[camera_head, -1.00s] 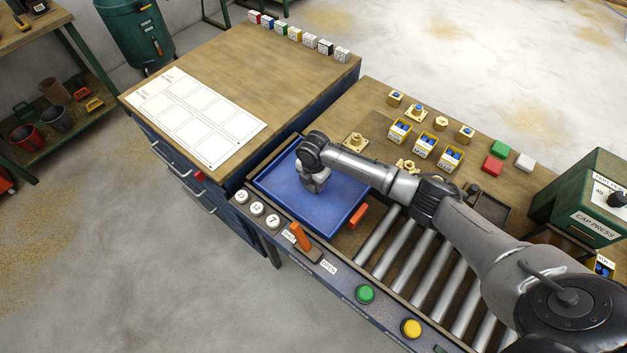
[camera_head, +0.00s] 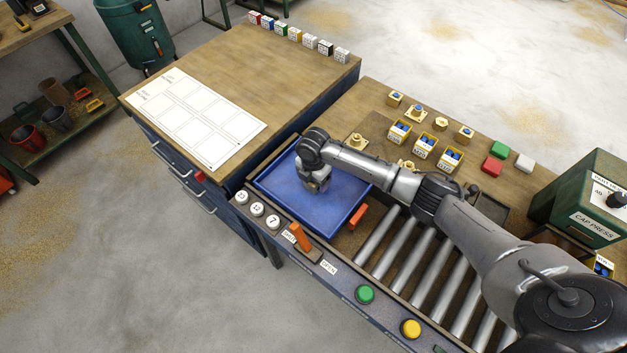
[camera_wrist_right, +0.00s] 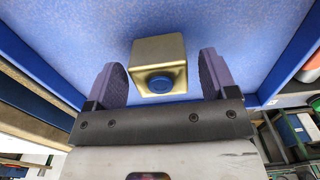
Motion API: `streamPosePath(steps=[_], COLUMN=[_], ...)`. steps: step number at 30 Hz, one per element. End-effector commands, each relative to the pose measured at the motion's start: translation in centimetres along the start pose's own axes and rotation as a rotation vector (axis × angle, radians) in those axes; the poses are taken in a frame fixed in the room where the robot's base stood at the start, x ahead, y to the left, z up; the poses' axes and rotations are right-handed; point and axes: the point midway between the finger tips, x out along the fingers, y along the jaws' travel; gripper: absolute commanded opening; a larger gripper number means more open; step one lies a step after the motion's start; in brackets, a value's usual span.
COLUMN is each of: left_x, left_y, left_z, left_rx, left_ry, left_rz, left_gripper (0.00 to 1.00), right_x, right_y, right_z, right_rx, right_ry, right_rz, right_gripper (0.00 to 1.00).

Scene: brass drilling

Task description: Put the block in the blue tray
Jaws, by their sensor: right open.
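The blue tray (camera_head: 347,204) sits at the left end of the bench, beside the rollers. My right gripper (camera_head: 318,188) is low over the tray, pointing down. In the right wrist view, a brass block (camera_wrist_right: 158,66) with a blue round plug on one face is in the tray, between and just beyond the two fingers of my right gripper (camera_wrist_right: 164,85). The fingers are open, with gaps on both sides of the block. In the head view the gripper and wrist hide the block. My left gripper is not in view.
Brass blocks with blue plugs (camera_head: 424,146) stand behind the tray. An orange lever (camera_head: 300,237) and an orange piece (camera_head: 358,216) are near its front and right. Rollers (camera_head: 410,262) run right toward a green cap press (camera_head: 590,205). A white chart (camera_head: 195,115) lies on the left table.

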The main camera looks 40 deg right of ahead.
Motion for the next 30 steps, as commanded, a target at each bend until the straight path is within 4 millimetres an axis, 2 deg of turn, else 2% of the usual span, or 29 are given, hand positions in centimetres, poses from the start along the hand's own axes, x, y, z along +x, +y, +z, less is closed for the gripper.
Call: streamPosePath(steps=[1,6,15,21,30], left_x=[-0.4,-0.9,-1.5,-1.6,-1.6], left_y=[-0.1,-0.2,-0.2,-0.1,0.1], left_z=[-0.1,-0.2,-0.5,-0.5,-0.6], left_rx=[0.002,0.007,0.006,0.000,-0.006], left_ry=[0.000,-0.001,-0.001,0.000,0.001], left_rz=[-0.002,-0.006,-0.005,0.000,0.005], left_gripper=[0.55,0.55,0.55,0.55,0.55], right_x=[-1.3,-4.6,-9.0,-10.3,-10.5], right_y=[0.1,0.1,0.1,0.0,0.0], right_z=[0.1,0.1,0.0,0.0,0.0], right_rx=[-0.001,-0.001,0.000,-0.001,-0.001], right_ry=[-0.001,-0.002,-0.001,-0.001,-0.001], right_rz=[0.004,0.004,0.002,0.001,0.000], right_gripper=[0.79,0.79,0.79,0.79,0.79])
